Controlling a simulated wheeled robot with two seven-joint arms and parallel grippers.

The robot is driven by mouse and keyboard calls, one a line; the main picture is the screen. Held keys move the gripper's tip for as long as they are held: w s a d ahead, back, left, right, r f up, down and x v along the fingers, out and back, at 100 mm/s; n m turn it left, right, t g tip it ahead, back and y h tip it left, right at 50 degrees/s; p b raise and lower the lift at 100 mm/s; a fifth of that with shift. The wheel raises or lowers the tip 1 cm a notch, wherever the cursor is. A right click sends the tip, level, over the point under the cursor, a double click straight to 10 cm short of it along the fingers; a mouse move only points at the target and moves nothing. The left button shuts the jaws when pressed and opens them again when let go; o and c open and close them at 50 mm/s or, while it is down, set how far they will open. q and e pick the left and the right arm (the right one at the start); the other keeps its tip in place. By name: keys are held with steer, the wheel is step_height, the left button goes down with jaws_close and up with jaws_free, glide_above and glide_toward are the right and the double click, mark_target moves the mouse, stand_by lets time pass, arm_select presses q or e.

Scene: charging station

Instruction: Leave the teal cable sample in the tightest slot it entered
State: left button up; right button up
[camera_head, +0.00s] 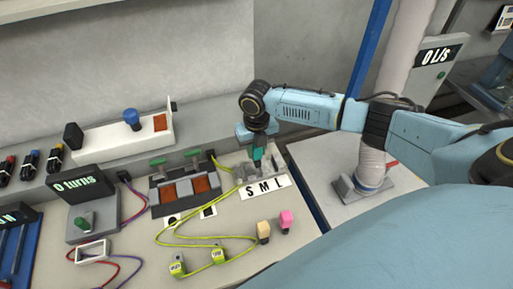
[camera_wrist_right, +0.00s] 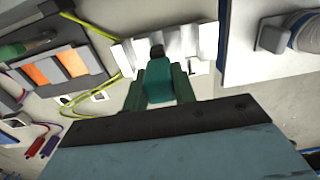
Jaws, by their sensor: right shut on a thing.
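The teal cable sample (camera_head: 257,154) is held upright between the fingers of my right gripper (camera_head: 258,149). In the right wrist view the teal body (camera_wrist_right: 159,82) sits between the two green fingers of the right gripper (camera_wrist_right: 160,88), with a dark tip pointing at the slot block. The pale slot block (camera_head: 239,171) stands behind a white label strip (camera_head: 264,187) reading S, M, L; the block also shows in the right wrist view (camera_wrist_right: 203,42). The sample's lower end is at the block, near its middle. I cannot tell whether it is inside a slot. My left gripper is not in view.
A beige block (camera_head: 263,231) and a pink block (camera_head: 286,220) stand in front of the label. Yellow cables (camera_head: 185,240) loop left of them. A dark unit with orange panels (camera_head: 185,188) stands left of the slot block. The bench's right edge is close by.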

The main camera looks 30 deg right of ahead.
mark_target(257, 158)
steer(key=shift+p, duration=0.5)
stand_by(1.1)
steer(key=shift+f+b, duration=1.5)
steer(key=shift+f, duration=0.75)
steer(key=o, duration=1.1)
step_height(257, 158, up, 13)
steer(key=shift+r+p, duration=0.2)
steer(key=shift+p, duration=0.15)
